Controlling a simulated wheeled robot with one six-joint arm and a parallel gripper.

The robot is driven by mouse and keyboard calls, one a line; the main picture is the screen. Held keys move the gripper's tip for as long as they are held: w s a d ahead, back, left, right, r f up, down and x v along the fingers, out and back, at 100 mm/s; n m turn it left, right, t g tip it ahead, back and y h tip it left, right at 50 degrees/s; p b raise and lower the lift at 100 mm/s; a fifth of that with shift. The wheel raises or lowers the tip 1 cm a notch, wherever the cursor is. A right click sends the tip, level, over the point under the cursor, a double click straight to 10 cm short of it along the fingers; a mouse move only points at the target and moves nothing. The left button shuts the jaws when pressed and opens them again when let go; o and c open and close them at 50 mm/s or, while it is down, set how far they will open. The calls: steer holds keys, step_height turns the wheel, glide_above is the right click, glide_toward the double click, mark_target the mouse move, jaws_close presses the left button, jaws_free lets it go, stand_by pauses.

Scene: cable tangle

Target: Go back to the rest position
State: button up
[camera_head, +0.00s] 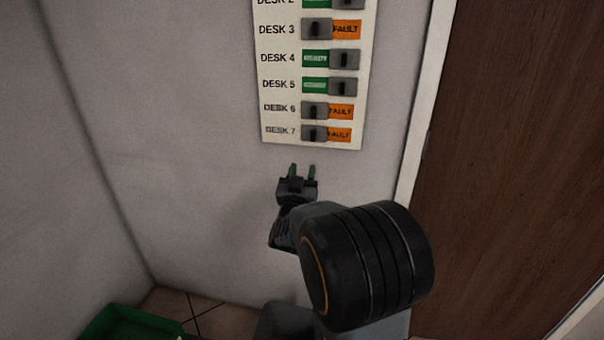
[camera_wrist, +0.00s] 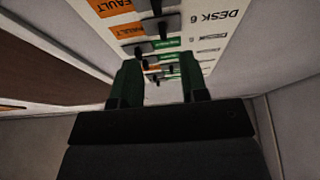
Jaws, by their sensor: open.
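My gripper (camera_head: 302,170) is in front of the wall, just below the lower edge of the switch panel in the head view. Its two green-tipped fingers point up and stand apart with nothing between them. In the wrist view my gripper (camera_wrist: 162,82) shows its open green fingers, with the panel beyond them. The white switch panel (camera_head: 283,142) has rows labelled DESK 3 to DESK 7 and a partly cut-off row above. The sliders at desks 3, 6 and 7 sit left beside orange FAULT labels. Those at desks 4 and 5 sit right beside green labels.
A brown wooden door (camera_head: 510,150) with a pale frame (camera_head: 425,100) stands right of the panel. A green bin (camera_head: 130,325) sits on the tiled floor (camera_head: 205,312) at the lower left. The grey wall (camera_head: 180,120) left of the panel is bare.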

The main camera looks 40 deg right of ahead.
stand_by(0.3)
steer(key=w+a+f+n+g+y+p, duration=0.1)
steer(key=a+f+n+y, duration=0.15)
steer(key=f+y, duration=0.25)
steer(key=w+a+f+n+g+y, duration=0.1)
steer(key=w+a+f+g+y, duration=0.15)
steer(key=f+y, duration=0.3)
steer(key=s+a+f+n+g+y+p, duration=0.1)
steer(key=s+a+n+g+y+p, duration=0.3)
steer(key=s+a, duration=0.45)
steer(key=s+a+r+n+g+y+p, duration=0.1)
steer(key=s+a+r+g+p, duration=0.1)
steer(key=s+r, duration=0.4)
steer(key=s+a+r+n+g+p, duration=0.1)
steer(key=s+a+r+g+p, duration=0.1)
steer(key=s+a+r+p, duration=0.3)
steer(key=shift+s+a+r+y+p, duration=0.2)
steer(key=shift+s+r+y+p, duration=0.15)
steer(key=shift+s+r+p, duration=0.6)
steer(key=shift+w+f+g, duration=0.15)
steer(key=shift+f+g, duration=0.1)
steer(key=shift+f, duration=0.1)
